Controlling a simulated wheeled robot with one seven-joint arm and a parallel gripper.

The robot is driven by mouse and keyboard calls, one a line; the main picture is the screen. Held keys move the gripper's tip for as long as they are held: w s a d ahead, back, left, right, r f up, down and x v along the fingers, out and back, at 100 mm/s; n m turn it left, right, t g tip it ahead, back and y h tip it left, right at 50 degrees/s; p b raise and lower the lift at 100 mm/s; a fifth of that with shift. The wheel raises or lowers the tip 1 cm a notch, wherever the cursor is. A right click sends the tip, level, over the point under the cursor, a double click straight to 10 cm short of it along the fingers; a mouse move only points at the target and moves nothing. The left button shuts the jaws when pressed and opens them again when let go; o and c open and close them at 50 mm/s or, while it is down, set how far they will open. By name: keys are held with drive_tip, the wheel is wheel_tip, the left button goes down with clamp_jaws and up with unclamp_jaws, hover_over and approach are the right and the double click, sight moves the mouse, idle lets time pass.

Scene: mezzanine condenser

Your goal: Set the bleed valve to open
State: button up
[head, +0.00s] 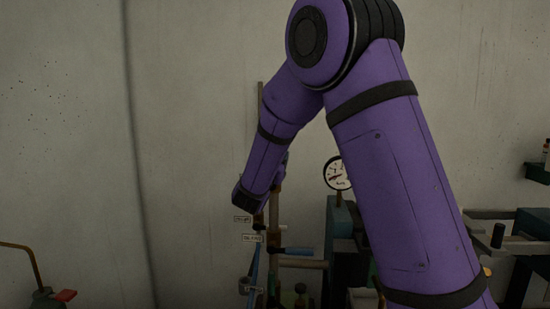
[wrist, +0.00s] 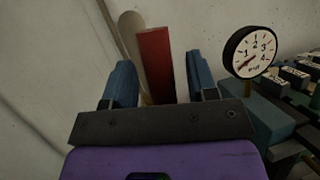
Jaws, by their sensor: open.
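In the wrist view my gripper (wrist: 160,63) is open, its two blue fingers apart. A red bar-like handle (wrist: 155,62) stands upright in the gap between them, with space on both sides; I cannot tell how deep it lies between the fingers. A tan rod or pipe (wrist: 133,42) stands just left of it. In the head view my arm's dark end reaches the upright pipe (head: 274,212), where two small white labels (head: 251,238) show, too small to read. No label I can read names the bleed valve, and the red handle is hidden there.
A round gauge (head: 337,174) stands right of the pipe, also in the wrist view (wrist: 249,52). A blue handle (head: 298,251) sticks out to the right below the labels. A red lever (head: 65,295) is at lower left. Dark equipment fills the right; bare wall is left.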

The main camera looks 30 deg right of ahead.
drive_tip(key=v, duration=1)
drive_tip(key=shift+s+a+f, duration=0.15)
drive_tip(key=shift+s+a, duration=0.05)
drive_tip(key=shift+a, duration=0.05)
drive_tip(key=s+d+m+g+y, duration=0.2)
drive_tip(key=s+d+m+g, duration=0.45)
drive_tip(key=s, duration=0.35)
drive_tip(key=s+d+m+g+y, duration=0.2)
drive_tip(key=s+d+m+g, duration=0.3)
drive_tip(key=s+m+g, duration=0.3)
drive_tip(key=s+a+m+t+y, duration=0.5)
drive_tip(key=s+a+m+y, duration=0.5)
drive_tip(key=s, duration=0.4)
drive_tip(key=shift+s+a+y, duration=0.2)
drive_tip(key=shift+a+y, duration=0.7)
drive_tip(key=shift+y, duration=0.3)
